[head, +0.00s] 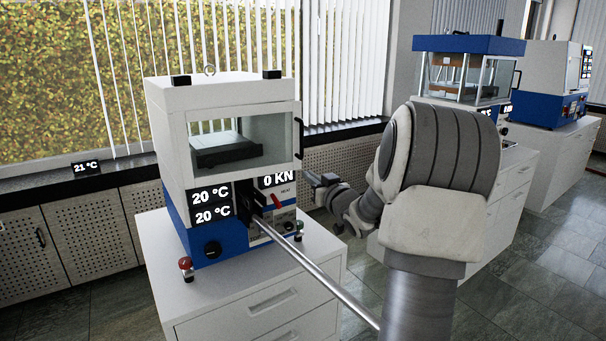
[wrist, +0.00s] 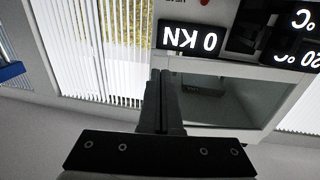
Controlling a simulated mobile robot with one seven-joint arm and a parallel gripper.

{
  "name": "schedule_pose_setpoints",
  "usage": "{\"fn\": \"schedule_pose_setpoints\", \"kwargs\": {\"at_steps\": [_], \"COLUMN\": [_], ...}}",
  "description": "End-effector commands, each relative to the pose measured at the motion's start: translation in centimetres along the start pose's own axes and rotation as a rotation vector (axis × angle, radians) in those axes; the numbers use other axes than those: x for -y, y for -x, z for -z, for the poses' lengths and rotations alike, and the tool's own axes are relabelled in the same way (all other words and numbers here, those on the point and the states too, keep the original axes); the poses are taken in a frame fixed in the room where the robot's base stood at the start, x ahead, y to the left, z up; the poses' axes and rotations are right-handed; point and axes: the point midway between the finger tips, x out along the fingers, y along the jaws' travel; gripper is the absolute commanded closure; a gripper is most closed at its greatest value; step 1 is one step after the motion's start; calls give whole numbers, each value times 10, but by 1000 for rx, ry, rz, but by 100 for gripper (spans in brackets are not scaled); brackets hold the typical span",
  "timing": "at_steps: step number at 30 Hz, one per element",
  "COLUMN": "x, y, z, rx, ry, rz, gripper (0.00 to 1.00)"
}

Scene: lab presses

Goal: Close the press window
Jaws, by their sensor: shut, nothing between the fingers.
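The press (head: 215,95) has a white upper housing and a blue lower body, and stands on a white cabinet. Its window (head: 255,135) is a clear pane in a white frame with a black handle (head: 299,138) on its right edge. The pane lies across the front of the chamber; I cannot tell whether it is fully flush. A dark block shows behind it. My gripper (head: 312,179) is shut and empty, to the right of the press and a little below the handle, apart from it. In the wrist view, the shut fingers (wrist: 161,85) point beside the upside-down window (wrist: 225,98).
A long metal lever (head: 315,272) sticks out from the press front below my gripper. A second press (head: 465,70) stands behind my arm at the right. Blinds and a sill are behind.

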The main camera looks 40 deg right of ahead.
Motion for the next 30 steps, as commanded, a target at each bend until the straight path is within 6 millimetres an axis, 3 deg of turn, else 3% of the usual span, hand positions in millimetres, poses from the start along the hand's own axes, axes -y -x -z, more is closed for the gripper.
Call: {"fn": "schedule_pose_setpoints", "kwargs": {"at_steps": [3, 9, 24, 30], "x": [1, 0, 0, -1], "y": [-21, -41, -47, -65], "z": [-1, -1, 0, 0], "rx": [-1, 0, 0, 0], "ry": [-2, 0, 0, 0], "rz": [1, 1, 0, 1], "gripper": [100, 100, 100, 100]}}
